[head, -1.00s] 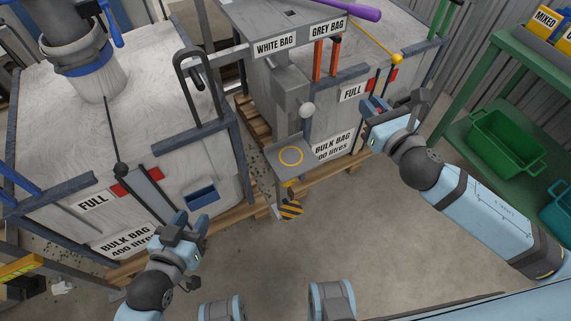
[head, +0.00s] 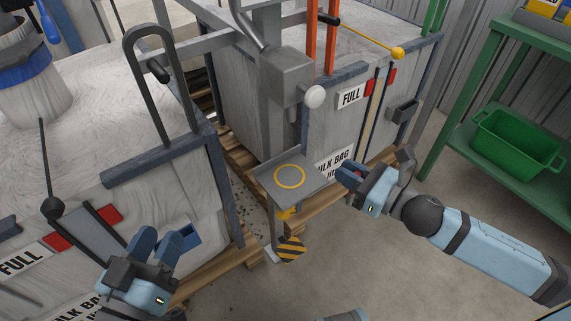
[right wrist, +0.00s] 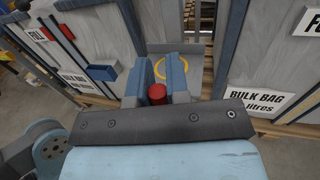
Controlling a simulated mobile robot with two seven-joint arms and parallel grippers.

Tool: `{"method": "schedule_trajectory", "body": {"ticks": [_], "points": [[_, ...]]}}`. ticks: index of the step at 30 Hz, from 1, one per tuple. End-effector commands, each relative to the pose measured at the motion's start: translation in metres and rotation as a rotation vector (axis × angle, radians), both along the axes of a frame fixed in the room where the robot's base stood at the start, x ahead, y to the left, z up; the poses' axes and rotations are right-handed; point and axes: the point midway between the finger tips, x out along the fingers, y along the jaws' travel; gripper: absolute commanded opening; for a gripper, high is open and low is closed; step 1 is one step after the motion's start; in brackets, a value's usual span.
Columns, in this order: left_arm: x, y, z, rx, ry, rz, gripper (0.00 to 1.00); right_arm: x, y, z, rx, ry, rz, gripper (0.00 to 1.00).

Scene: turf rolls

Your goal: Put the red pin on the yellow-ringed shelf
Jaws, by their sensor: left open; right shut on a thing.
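The yellow-ringed shelf (head: 289,176) is a small grey plate with a yellow ring painted on it, bare on top, in the middle of the head view. My left gripper (head: 162,241) is open and empty at lower left, in front of the left bin.
Large grey bulk-bag bins (head: 95,115) stand at the left and behind the shelf. A white ball knob (head: 315,97) sticks out above the shelf. A striped yellow-black block (head: 290,249) is below it. A green rack (head: 470,90) stands at right. The floor in front is clear.

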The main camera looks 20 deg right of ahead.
Motion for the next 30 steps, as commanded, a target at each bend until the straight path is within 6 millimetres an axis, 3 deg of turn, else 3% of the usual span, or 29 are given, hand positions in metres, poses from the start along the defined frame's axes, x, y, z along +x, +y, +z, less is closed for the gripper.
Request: {"method": "schedule_trajectory", "body": {"ticks": [21, 26, 30], "points": [[0.000, -0.002, -0.039, 0.057, 0.101, -0.037, 0.43, 0.121, 0.085, 0.000, 0.001, -0.004, 0.000, 0.00], [-0.001, -0.003, -0.044, 0.069, 0.120, -0.043, 0.43, 0.134, 0.094, 0.001, -0.001, -0.002, 0.000, 0.00], [-0.001, -0.003, -0.052, 0.077, 0.124, -0.045, 0.43, 0.135, 0.095, -0.010, -0.002, 0.001, -0.001, 0.00]]}}
